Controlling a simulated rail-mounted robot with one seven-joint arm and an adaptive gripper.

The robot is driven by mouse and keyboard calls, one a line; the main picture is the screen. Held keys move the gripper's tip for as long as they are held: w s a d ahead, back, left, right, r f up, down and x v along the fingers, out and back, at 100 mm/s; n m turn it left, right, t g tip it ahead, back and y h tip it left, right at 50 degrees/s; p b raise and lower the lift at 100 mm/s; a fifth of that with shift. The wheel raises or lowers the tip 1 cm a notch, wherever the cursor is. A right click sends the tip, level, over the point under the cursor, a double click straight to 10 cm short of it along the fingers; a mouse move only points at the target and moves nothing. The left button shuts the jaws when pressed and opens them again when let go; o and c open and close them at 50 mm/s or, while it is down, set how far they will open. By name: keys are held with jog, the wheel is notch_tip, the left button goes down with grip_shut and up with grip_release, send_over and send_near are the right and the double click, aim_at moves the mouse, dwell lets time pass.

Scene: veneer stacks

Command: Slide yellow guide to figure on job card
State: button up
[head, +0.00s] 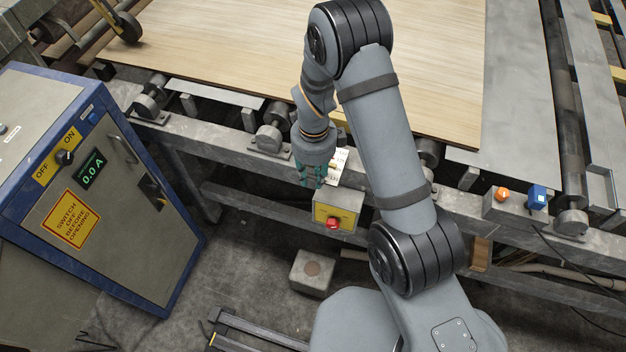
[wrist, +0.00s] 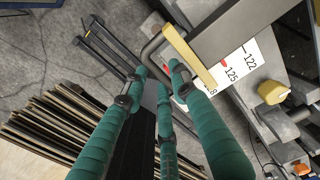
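The yellow guide (wrist: 188,54) is a bar set across a white scale (wrist: 238,72) in the wrist view. The scale reads 122, 125 and a partly hidden figure ending in 8, with a red mark beside the bar. In the head view my gripper (head: 313,180) hangs at the table's front edge beside the white scale (head: 341,160). I cannot make out a job card.
A box with a red button (head: 333,223) sits just below my gripper. A control cabinet (head: 85,180) stands at left, its display reading 0.0 A. A veneer sheet (head: 230,50) lies on the table. A switch box (head: 515,205) is at right. Stacked boards (wrist: 50,125) show in the wrist view.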

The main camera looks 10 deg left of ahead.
jog(key=r+p, duration=0.1)
jog(key=r, duration=0.2)
jog(key=r+p, duration=0.2)
jog(key=r, duration=0.1)
jog(key=shift+w+d+r, duration=0.1)
jog(key=shift+w+d, duration=0.1)
jog(key=shift+a+r+p, duration=0.1)
jog(key=shift+r+p, duration=0.35)
jog(key=shift+f, duration=0.15)
jog(key=shift+f+b, duration=1.45)
jog(key=shift+f, duration=0.8)
jog(key=shift+s, duration=0.15)
jog(key=shift+r, duration=0.1)
